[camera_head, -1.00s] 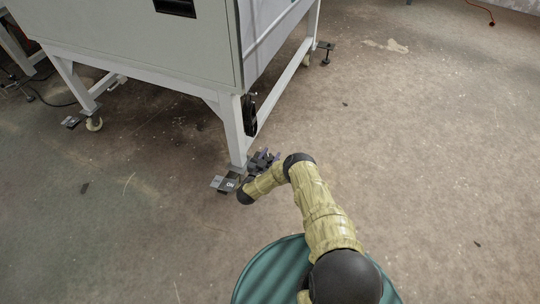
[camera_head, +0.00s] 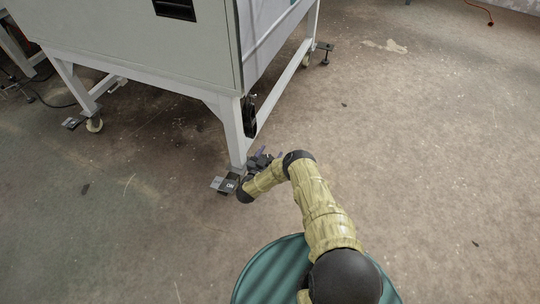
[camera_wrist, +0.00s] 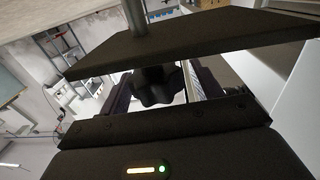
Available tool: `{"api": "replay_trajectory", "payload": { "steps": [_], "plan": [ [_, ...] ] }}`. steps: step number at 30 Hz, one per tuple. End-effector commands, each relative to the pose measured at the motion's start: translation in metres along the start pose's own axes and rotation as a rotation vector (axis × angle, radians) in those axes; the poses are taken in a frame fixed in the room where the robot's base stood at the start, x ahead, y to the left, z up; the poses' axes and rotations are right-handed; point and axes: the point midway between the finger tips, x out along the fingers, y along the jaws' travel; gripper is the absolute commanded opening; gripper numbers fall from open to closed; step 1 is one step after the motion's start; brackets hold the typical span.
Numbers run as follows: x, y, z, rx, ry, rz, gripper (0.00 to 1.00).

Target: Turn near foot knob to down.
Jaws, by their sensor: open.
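The near foot of the white machine is at the bottom of its near leg (camera_head: 233,140), with grey and black pedal plates (camera_head: 217,183), the black one marked "ON". In the wrist view a dark lobed knob (camera_wrist: 157,90) sits below a dark flat plate (camera_wrist: 190,38) with a grey post. My gripper (camera_head: 268,156) is low beside the near leg, just right of the foot. Its fingers stand on both sides of the knob in the wrist view, apart from each other. Contact with the knob cannot be told. In the head view the knob is hidden.
The machine's cabinet (camera_head: 140,45) overhangs the foot. A far-left foot with a caster (camera_head: 94,125) and a far-right foot (camera_head: 325,55) stand away from my arm. The concrete floor (camera_head: 420,150) to the right is clear.

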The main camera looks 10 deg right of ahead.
Motion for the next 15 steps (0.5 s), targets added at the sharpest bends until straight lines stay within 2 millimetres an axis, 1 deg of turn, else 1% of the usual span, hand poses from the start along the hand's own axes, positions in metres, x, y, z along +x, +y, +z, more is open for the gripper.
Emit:
{"api": "replay_trajectory", "payload": {
  "steps": [1, 9, 12, 15],
  "plan": [
    [0.0, 0.0, -0.013, 0.0, 0.001, -0.001, 0.64],
    [0.0, -0.001, -0.06, 0.0, 0.0, -0.002, 0.64],
    [0.0, 0.0, -0.073, -0.001, 0.0, 0.0, 0.64],
    [0.0, 0.0, -0.081, -0.001, -0.001, -0.001, 0.64]
  ]
}}
